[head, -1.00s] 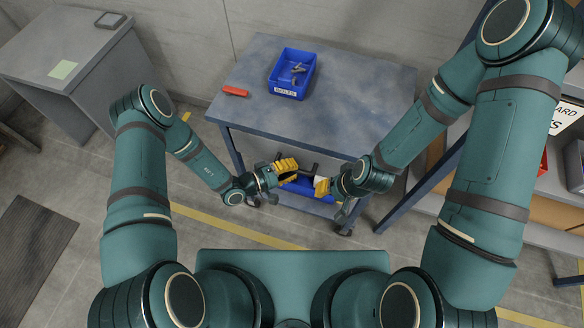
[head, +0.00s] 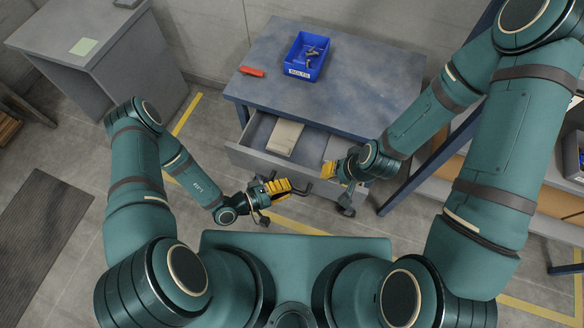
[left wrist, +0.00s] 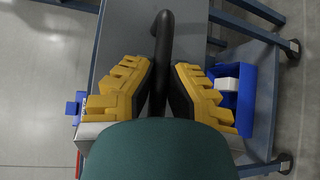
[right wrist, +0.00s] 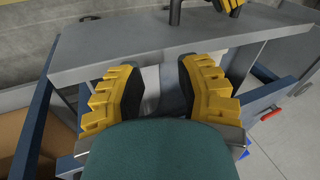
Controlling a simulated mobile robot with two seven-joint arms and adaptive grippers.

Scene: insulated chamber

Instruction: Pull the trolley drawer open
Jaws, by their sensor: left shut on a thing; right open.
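The trolley (head: 350,85) has a blue-grey top, and its grey drawer (head: 252,158) stands well out from under it. A tan flat item (head: 285,137) lies in the drawer. My left gripper (head: 290,187) is shut on the black drawer handle (left wrist: 163,35) in front of the drawer. The handle runs between its yellow fingers in the left wrist view. My right gripper (head: 330,171) is open and empty near the drawer's right front corner. In the right wrist view the grey drawer front (right wrist: 115,55) spans the area beyond its fingers.
A blue bolts bin (head: 298,72) and a red object (head: 252,72) rest on the trolley top. A blue bin (left wrist: 245,100) sits on the lower shelf. A grey cabinet (head: 125,70) stands at left, shelving (head: 545,200) at right. Floor left of the drawer is clear.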

